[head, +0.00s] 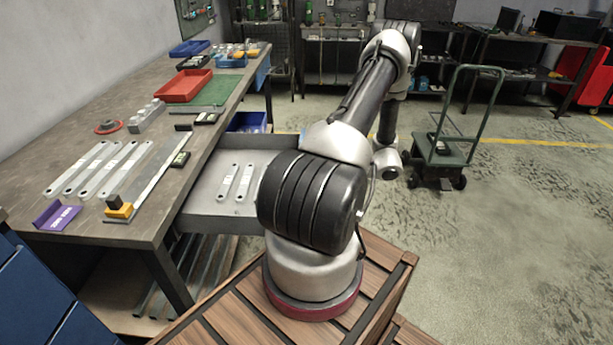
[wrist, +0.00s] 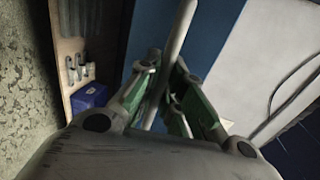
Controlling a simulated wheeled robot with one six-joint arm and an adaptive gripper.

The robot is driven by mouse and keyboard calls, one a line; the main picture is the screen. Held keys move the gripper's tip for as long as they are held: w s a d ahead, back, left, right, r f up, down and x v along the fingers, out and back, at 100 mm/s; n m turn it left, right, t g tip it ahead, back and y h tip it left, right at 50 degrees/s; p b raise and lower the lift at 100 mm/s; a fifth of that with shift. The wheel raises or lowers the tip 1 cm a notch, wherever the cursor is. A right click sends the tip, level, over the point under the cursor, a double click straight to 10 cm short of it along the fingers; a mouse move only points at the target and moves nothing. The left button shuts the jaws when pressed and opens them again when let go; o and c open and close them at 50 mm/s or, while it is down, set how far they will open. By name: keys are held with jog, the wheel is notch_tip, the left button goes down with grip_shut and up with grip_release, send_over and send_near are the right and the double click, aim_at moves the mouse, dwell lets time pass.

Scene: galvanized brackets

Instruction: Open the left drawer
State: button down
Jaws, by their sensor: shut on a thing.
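My gripper is also hidden there. In the wrist view my gripper (wrist: 166,68), with green finger links, is shut on a pale round bar (wrist: 181,28) that looks like a drawer handle. Blue and pale flat surfaces lie behind the bar. The picture does not show clearly how the bar joins the drawer.
A blue bin (head: 247,122) sits beyond the drawer. A green trolley (head: 445,150) stands at right. Floor between is open.

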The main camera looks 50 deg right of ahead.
dwell(0.3)
jog(key=c, duration=1.5)
grip_release()
jog(key=shift+c, duration=0.2)
jog(key=shift+s+d, duration=0.1)
jog(key=v, duration=1.1)
jog(key=shift+s+d, duration=0.25)
jog(key=shift+s, duration=0.1)
